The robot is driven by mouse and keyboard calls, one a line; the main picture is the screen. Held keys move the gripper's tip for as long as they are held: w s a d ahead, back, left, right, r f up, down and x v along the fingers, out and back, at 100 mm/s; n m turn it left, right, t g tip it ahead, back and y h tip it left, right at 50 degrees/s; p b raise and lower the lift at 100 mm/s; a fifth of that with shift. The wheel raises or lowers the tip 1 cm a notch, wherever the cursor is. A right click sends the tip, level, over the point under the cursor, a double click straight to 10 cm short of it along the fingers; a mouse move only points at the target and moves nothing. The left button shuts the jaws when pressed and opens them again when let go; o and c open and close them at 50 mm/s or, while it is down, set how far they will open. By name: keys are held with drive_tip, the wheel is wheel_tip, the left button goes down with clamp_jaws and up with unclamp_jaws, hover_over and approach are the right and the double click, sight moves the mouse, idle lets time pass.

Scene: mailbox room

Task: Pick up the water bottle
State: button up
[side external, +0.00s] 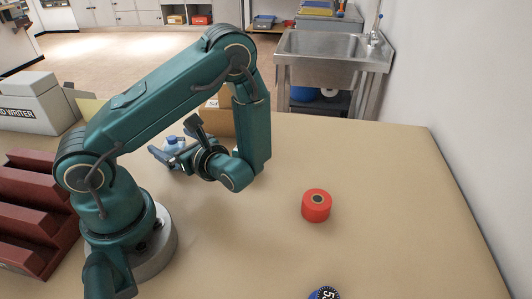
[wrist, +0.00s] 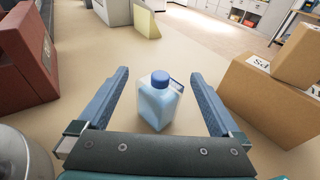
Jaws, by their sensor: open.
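The water bottle (wrist: 158,104) is pale blue and translucent with a blue cap. In the wrist view it stands upright on the table, centred between the two fingers of my gripper (wrist: 163,82). The fingers are open, with a gap on each side of the bottle. In the side view only part of the bottle (side external: 176,143) shows behind my gripper (side external: 174,143), which hides the rest. I cannot tell exactly how far the bottle sits from the palm.
Cardboard boxes (wrist: 270,95) stand on the right in the wrist view. A dark red rack (side external: 30,212) is on the left. A red roll (side external: 316,206) lies on the table's open right part (side external: 400,190). A grey-white box (side external: 32,103) stands at the far left.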

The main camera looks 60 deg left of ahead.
drive_tip(key=shift+s+a+f, duration=0.1)
drive_tip(key=shift+a, duration=0.3)
drive_tip(key=c, duration=1.3)
